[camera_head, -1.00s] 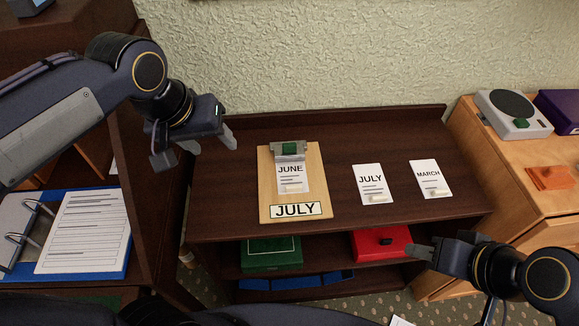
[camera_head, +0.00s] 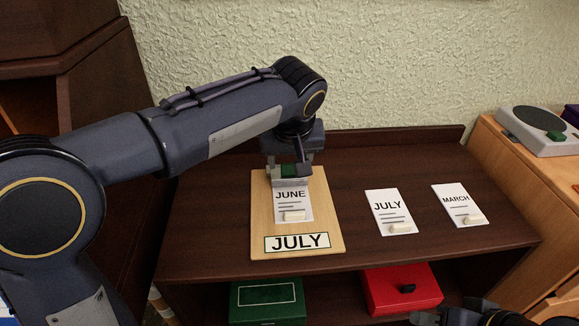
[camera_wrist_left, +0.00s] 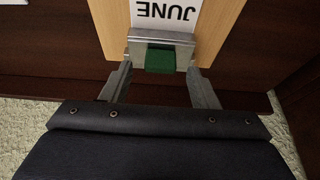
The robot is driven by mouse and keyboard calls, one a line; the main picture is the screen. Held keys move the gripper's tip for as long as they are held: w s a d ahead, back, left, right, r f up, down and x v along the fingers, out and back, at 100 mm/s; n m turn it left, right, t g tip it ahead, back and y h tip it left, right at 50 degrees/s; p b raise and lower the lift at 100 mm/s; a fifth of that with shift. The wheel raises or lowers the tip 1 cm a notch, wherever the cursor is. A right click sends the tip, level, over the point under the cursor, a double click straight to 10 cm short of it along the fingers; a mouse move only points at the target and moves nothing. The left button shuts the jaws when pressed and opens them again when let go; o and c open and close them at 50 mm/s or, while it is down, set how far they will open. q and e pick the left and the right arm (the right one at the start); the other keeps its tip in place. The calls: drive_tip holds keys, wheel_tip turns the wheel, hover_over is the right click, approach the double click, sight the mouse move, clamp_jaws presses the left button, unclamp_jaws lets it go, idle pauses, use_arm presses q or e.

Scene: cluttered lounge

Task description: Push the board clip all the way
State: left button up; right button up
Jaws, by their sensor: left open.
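The board clip, a grey metal piece (camera_head: 290,182) with a green block (camera_head: 289,170), sits at the top of a light wooden board (camera_head: 325,220). It holds a white JUNE card (camera_head: 291,204). The board has a JULY label (camera_head: 297,242) at its lower edge. My left gripper (camera_head: 288,173) is open, with its fingers on either side of the clip. In the left wrist view the fingers (camera_wrist_left: 160,82) flank the green block (camera_wrist_left: 160,61); contact is unclear. My right gripper (camera_head: 428,318) is partly cut off at the bottom right; its jaw state is unclear.
JULY (camera_head: 388,211) and MARCH (camera_head: 457,203) cards lie right of the board on the dark shelf top (camera_head: 400,165). Green (camera_head: 265,300) and red (camera_head: 402,290) boxes stand on the shelf below. A back ledge and wall rise behind the clip.

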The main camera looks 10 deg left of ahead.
use_arm(q)
drive_tip(key=shift+w+f, duration=0.25)
drive_tip(key=shift+f, duration=0.4)
